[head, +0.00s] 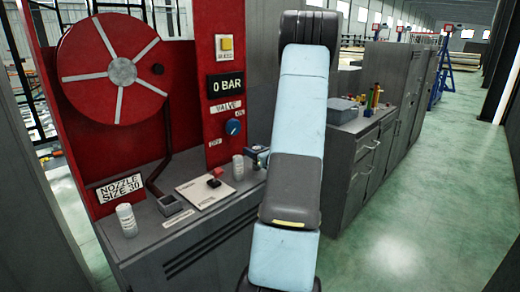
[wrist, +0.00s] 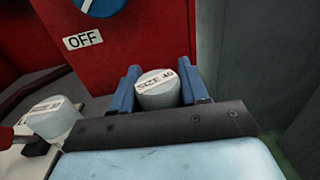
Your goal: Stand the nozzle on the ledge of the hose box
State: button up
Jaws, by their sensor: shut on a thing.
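My gripper (wrist: 162,88) is shut on a pale grey nozzle (wrist: 158,92) whose top label reads "SIZE 40". The nozzle sits between the two blue fingers in the wrist view. In the head view my arm mostly hides the gripper; a bit of blue shows to its left. The red hose box (head: 185,125) carries a hose reel and a sign (head: 120,188) reading "NOZZLE SIZE 30". Its grey ledge (head: 165,233) runs along the front. One pale nozzle (head: 126,220) stands at the ledge's left end. Another (head: 237,167) stands farther right; a nozzle also shows at left in the wrist view (wrist: 52,118).
The blue valve knob (head: 233,127) is above, and the display (head: 226,85) reads "0 BAR". Grey cabinets (head: 365,160) stand right of my arm; green floor is clear beyond.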

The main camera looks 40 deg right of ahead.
jog(key=shift+f, duration=0.1)
jog(key=o, duration=1.2)
